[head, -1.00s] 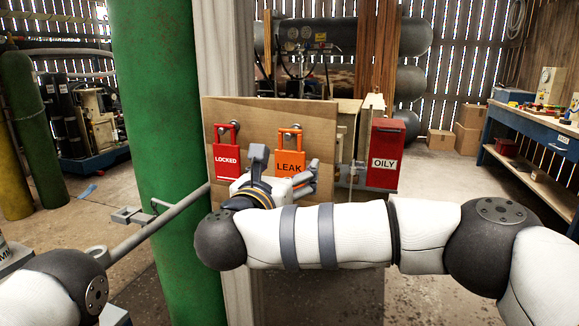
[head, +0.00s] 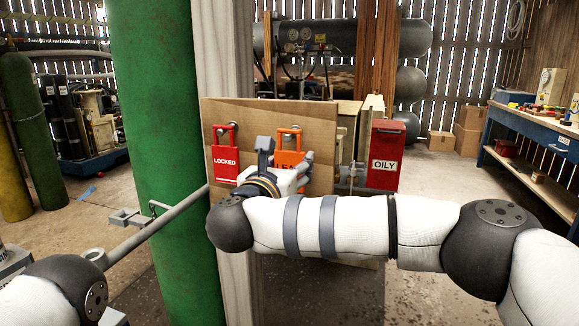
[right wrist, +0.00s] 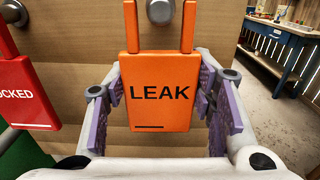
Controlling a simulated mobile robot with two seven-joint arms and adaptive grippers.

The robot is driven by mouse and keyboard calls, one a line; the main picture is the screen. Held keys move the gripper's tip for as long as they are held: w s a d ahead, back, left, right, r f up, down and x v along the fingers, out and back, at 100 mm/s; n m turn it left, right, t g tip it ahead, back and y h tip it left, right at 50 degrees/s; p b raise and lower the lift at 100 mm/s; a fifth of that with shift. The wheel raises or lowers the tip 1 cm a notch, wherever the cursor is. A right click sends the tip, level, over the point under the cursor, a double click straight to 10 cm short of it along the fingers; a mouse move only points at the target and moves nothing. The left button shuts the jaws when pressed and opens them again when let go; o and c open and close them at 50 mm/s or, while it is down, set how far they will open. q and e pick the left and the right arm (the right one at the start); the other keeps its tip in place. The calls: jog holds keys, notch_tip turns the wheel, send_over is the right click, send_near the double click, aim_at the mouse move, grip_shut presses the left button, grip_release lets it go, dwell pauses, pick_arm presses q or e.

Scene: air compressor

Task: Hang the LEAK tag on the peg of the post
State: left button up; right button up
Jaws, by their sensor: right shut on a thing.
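The orange LEAK tag (right wrist: 160,92) is upright in front of the wooden board, between the fingers of my right gripper (right wrist: 168,105), which is shut on it. In the head view my right gripper (head: 290,178) covers the lower part of the LEAK tag (head: 289,158). A round metal peg (right wrist: 160,12) shows between the two bars of the tag's loop. The loop's top is cut off in the wrist view, and I cannot tell whether it rests on the peg.
A red LOCKED tag (head: 225,160) hangs on the wooden board (head: 262,113), left of the LEAK tag. The board is on a pale post (head: 225,60) beside a thick green column (head: 155,90). A red OILY bin (head: 386,150) stands to the right.

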jog(key=shift+r, duration=0.4)
pick_arm(q)
jog(key=shift+w+r+t+p, duration=0.6)
jog(key=shift+w+r+p, duration=0.35)
jog(key=shift+w+r, duration=0.3)
pick_arm(e)
jog(key=v, duration=1.8)
jog(key=shift+r, duration=0.25)
